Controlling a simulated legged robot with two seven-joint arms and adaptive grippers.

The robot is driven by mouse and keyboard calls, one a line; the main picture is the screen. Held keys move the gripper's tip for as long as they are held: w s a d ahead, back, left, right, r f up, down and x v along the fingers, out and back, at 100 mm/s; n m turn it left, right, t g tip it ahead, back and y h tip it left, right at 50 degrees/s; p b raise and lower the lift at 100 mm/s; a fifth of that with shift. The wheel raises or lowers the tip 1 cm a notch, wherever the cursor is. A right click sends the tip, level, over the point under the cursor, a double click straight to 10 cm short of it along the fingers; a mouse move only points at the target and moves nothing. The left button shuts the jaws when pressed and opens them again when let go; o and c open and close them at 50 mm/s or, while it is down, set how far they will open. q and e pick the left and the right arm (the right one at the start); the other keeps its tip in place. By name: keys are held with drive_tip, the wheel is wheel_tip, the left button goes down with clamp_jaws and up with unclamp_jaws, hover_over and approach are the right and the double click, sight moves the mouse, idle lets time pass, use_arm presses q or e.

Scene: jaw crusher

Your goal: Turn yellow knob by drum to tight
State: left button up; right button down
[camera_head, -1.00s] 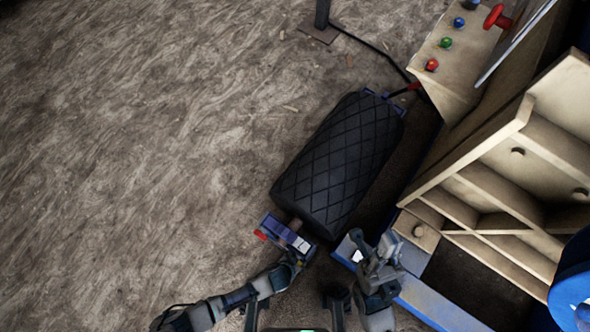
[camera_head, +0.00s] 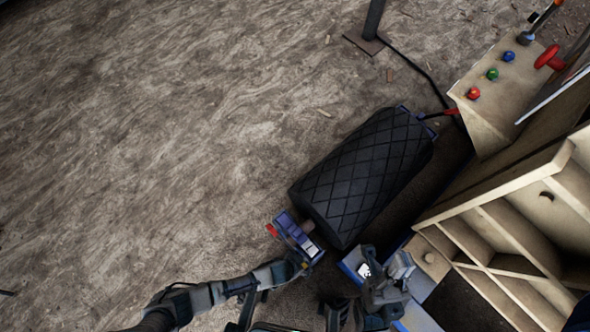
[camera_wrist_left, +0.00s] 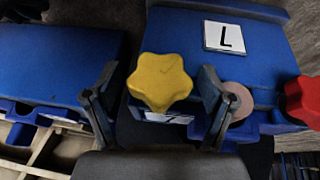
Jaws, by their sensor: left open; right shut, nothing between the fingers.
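The yellow star-shaped knob (camera_wrist_left: 160,82) shows in the left wrist view on a blue housing (camera_wrist_left: 180,45). My left gripper (camera_wrist_left: 158,70) is open, with one finger on each side of the knob; I cannot tell whether they touch it. In the head view the left gripper (camera_head: 303,262) is at the blue bracket (camera_head: 297,232) at the near end of the black drum (camera_head: 362,178); the yellow knob is hidden there. My right gripper (camera_head: 384,268) is shut and empty, right of the drum's near end.
A red star knob (camera_wrist_left: 304,100) and an "L" label (camera_wrist_left: 224,37) are on the blue housing. The beige crusher frame (camera_head: 500,215) stands at right, with a control panel (camera_head: 500,90) above it. Open ground lies left of the drum.

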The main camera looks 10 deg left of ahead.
use_arm(q)
drive_tip(key=v, duration=1.2)
